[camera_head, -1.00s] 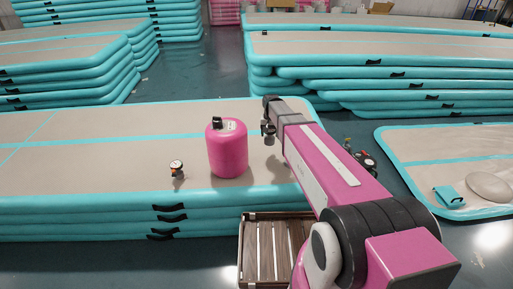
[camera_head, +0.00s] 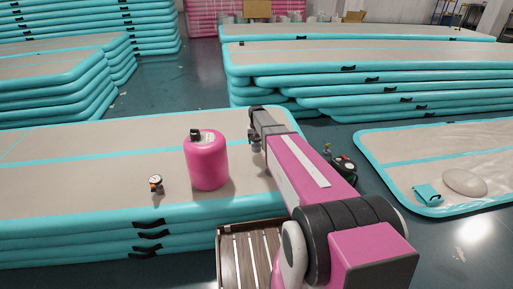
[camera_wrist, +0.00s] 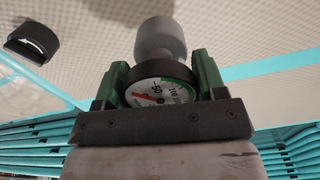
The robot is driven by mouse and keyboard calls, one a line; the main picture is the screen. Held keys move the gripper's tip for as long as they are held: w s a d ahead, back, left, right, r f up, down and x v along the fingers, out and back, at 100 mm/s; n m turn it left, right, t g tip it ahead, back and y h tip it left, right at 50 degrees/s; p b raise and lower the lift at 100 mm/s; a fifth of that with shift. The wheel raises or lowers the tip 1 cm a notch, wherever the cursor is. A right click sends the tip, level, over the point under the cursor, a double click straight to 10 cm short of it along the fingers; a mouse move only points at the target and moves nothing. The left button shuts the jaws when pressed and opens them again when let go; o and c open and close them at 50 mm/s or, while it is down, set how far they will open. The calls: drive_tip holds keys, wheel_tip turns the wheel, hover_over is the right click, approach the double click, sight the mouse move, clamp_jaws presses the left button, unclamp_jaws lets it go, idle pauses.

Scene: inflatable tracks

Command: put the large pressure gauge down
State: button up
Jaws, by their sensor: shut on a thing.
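My gripper (camera_wrist: 162,85) is shut on the large pressure gauge (camera_wrist: 160,92), between its green fingers. The gauge has a black rim, a white dial with a red needle and numbers, and a grey round part beyond it. In the head view my gripper (camera_head: 256,143) is at the far end of my pink arm, right of the pink canister, with the gauge small and mostly dark there.
A pink canister (camera_head: 206,162) stands upright on the near mat stack. A slatted wooden crate (camera_head: 232,262) is on the floor in front, partly hidden by my arm. A dark device with dials (camera_head: 345,168) lies right of my arm. The mat has bare room left of the canister.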

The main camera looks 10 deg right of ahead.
sight(257, 145)
drive_tip(key=shift+d+f, duration=0.15)
drive_tip(key=shift+f, duration=1.85)
drive_tip(key=shift+f, duration=0.1)
drive_tip(key=o, duration=1)
wheel_tip(257, 145, up, 12)
drive_tip(key=shift+f, duration=0.1)
drive_tip(key=shift+s, duration=0.25)
drive_tip(key=s+f+n, duration=0.1)
drive_tip(key=s, duration=3)
drive_tip(key=shift+s+f+n, duration=0.25)
drive_tip(key=shift+s+n, duration=0.05)
drive_tip(key=shift+n, duration=0.1)
